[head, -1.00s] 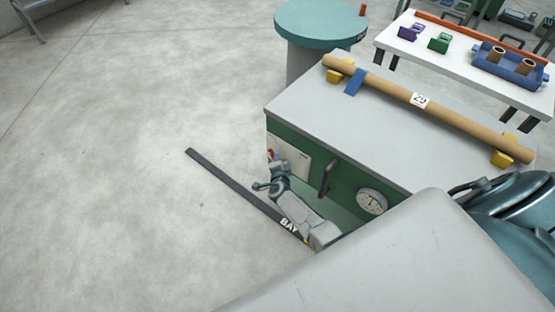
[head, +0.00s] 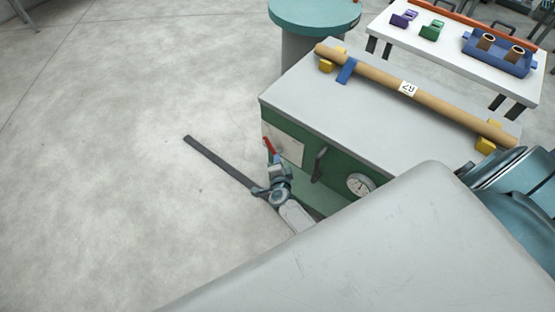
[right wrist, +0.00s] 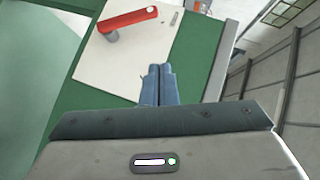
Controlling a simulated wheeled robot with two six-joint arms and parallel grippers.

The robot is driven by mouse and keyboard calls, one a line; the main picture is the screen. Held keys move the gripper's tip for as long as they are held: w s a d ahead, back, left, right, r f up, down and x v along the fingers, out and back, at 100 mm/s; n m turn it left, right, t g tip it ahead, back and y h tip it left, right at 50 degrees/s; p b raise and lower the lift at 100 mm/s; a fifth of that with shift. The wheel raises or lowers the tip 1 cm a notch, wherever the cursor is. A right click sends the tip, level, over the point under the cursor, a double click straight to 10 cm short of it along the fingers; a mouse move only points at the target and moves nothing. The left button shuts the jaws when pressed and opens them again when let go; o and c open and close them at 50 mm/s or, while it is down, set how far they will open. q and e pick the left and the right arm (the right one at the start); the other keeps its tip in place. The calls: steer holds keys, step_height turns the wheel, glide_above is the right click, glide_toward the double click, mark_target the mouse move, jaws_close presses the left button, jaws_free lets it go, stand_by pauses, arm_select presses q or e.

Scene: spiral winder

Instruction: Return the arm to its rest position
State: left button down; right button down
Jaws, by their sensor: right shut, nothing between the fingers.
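My right gripper (head: 259,191) is low in front of the green cabinet with the grey top (head: 330,85). The fingers look apart from the lever. The red lever also shows in the head view (head: 269,146), just above the gripper. My left gripper is not in view.
A cardboard tube (head: 440,104) lies across yellow supports on the cabinet. A black handle (head: 319,165) and a round gauge (head: 360,185) are on its front. A dark floor strip (head: 215,158) lies left. A teal round table (head: 315,12) stands behind. Open floor spreads left.

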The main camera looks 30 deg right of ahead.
steer(key=shift+s, duration=0.1)
steer(key=s+a+f+n+g+y+b, duration=0.1)
steer(key=s+f+n+g+y, duration=0.25)
steer(key=s+f+n, duration=0.8)
steer(key=s+f+n+g+y, duration=0.2)
steer(key=s+f+n+g, duration=0.25)
steer(key=s+f, duration=1.4)
steer(key=s+d+n+g, duration=0.1)
steer(key=s+n+g, duration=0.1)
steer(key=s, duration=0.7)
steer(key=s+d+f+n+g, duration=0.1)
steer(key=s+g, duration=0.1)
steer(key=s, duration=0.8)
steer(key=shift+s+d+f+n+b, duration=0.2)
steer(key=shift+d+n+b, duration=0.2)
steer(key=shift+s, duration=0.1)
